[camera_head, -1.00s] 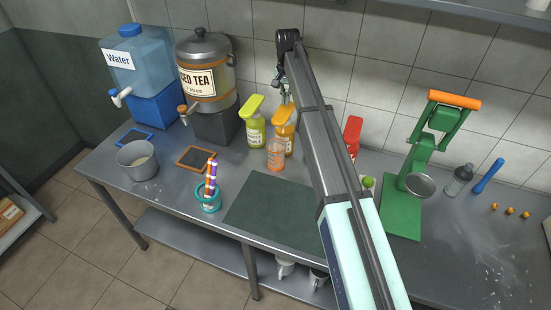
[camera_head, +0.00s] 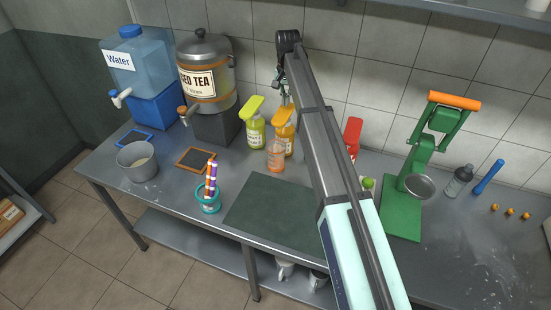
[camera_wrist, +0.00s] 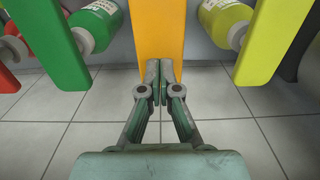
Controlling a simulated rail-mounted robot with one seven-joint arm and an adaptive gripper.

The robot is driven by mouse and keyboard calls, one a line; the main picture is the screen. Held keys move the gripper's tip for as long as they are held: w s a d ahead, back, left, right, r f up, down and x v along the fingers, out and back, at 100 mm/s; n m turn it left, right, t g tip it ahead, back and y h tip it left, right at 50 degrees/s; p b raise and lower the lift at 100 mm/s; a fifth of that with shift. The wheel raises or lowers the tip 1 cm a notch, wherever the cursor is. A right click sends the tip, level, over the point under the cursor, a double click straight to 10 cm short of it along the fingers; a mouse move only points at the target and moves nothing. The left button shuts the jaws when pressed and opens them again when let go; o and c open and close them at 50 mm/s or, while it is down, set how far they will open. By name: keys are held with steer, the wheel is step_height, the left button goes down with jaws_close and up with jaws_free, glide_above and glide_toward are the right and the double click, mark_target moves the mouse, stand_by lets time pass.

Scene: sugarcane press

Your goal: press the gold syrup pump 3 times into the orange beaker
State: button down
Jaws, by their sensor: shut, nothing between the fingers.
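The gold syrup pump (camera_head: 285,122) stands near the back wall. Its broad flat gold head fills the upper middle of the wrist view (camera_wrist: 157,35). The orange beaker (camera_head: 275,157), translucent, stands upright on the counter just in front of the gold pump. My gripper (camera_head: 285,97) is above the gold pump's head, partly hidden by my arm in the head view. In the wrist view its fingertips (camera_wrist: 160,78) are together and empty, overlapping the edge of the gold head. I cannot tell whether they touch it. The beaker's contents are too small to make out.
A yellow-green pump (camera_head: 254,125) stands close on the left. A red-topped pump (camera_head: 352,135) stands right, partly behind my arm. A green pump (camera_wrist: 52,45) shows in the wrist view. A green press (camera_head: 405,190) stands further right. A dark mat (camera_head: 265,210) lies in front.

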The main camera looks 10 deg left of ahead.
mark_target(286, 109)
steer(key=shift+f, duration=0.25)
steer(key=shift+f+b, duration=0.65)
steer(key=shift+f, duration=1.6)
steer(key=shift+r, duration=0.1)
steer(key=shift+r+p, duration=1.2)
steer(key=shift+r, duration=1.2)
steer(key=shift+f, duration=0.25)
